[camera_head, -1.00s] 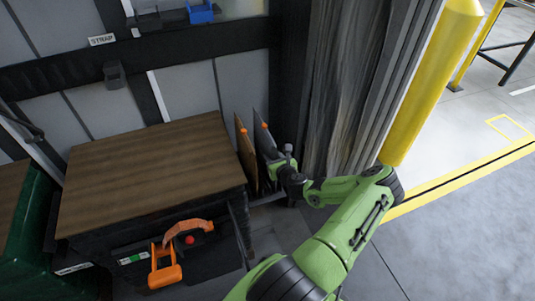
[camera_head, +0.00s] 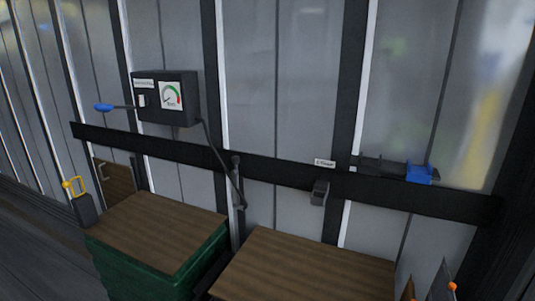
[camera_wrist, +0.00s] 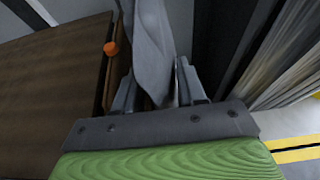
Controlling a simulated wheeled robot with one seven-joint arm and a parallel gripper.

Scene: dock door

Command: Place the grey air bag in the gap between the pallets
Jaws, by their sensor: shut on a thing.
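The grey air bag (camera_wrist: 152,50) stands upright between the jaws of my gripper (camera_wrist: 157,85), which is shut on it in the wrist view. Its top with an orange valve also shows at the lower right edge of the head view (camera_head: 443,280). The left pallet load (camera_head: 160,232) has a wooden top on a green crate. The right pallet load (camera_head: 310,264) has a wooden top. The narrow gap (camera_head: 212,270) lies between them, and its depth is hidden. My gripper is out of the head view, at the right side of the right load.
A brown bag (camera_wrist: 110,75) with an orange valve stands close beside the grey one. A gauge box (camera_head: 166,98) with a blue-handled tool (camera_head: 103,107) hangs on the wall. A black rail (camera_head: 290,172) runs behind the loads. A grey curtain (camera_wrist: 285,60) is to the right.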

